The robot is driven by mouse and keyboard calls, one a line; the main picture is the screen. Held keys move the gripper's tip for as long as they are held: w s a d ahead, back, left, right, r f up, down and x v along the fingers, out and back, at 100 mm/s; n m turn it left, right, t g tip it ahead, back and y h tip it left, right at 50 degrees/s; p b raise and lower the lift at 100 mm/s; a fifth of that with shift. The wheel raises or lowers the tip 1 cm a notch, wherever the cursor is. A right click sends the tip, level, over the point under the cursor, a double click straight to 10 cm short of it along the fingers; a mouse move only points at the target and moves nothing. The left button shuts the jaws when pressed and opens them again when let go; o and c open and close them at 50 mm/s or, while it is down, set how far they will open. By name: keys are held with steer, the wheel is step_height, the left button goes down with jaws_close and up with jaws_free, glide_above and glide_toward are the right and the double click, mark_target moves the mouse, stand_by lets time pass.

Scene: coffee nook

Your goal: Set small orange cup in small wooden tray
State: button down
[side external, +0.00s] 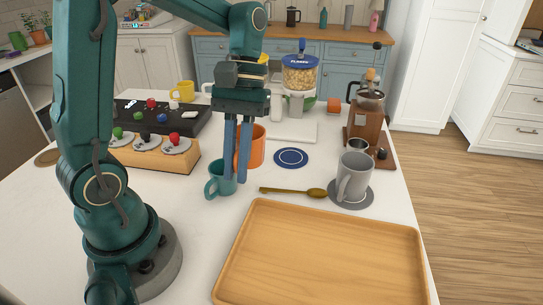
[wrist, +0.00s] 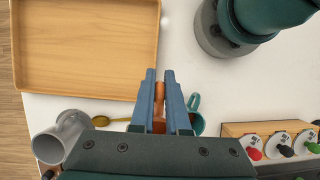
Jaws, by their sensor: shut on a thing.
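My gripper (side external: 236,181) points down and is shut on the cup. In the wrist view a strip of the orange cup (wrist: 159,97) shows between the fingertips (wrist: 160,74); its rest is hidden. I cannot tell whether the cup touches the counter. The light wooden tray (side external: 320,262) lies at the front right in the side view, apart from the gripper, and looks empty. It also shows at the upper left of the wrist view (wrist: 85,48).
A teal mug (side external: 217,182) stands close beside my fingers. A wooden spoon (side external: 300,192) and a grey mug (side external: 354,176) on a grey coaster lie behind the tray.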

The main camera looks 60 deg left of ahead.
steer(key=d+f, duration=0.2)
steer(key=d, duration=0.1)
steer(key=s+d+f, duration=0.1)
steer(key=d+f, duration=0.1)
steer(key=d, duration=0.2)
steer(key=d+f, duration=0.2)
steer(key=d, duration=0.2)
steer(key=shift+s+f, duration=0.2)
steer(key=shift+f, duration=2.15)
steer(key=shift+f, duration=0.15)
steer(key=c, duration=0.9)
jaws_free()
steer(key=v, duration=1.2)
steer(key=s+a+r+m+t+y, duration=0.1)
steer(key=s+a+m+t, duration=0.1)
steer(key=t, duration=0.1)
steer(key=s+a+r+m+t+y, duration=0.1)
steer(key=a+m+t, duration=0.1)
steer(key=m+t, duration=0.1)
steer(key=s+a+r+m+t+y, duration=0.1)
steer(key=s+a+m+t, duration=0.1)
steer(key=m+t, duration=0.1)
steer(key=shift+s+a, duration=0.3)
steer(key=shift+a, duration=0.05)
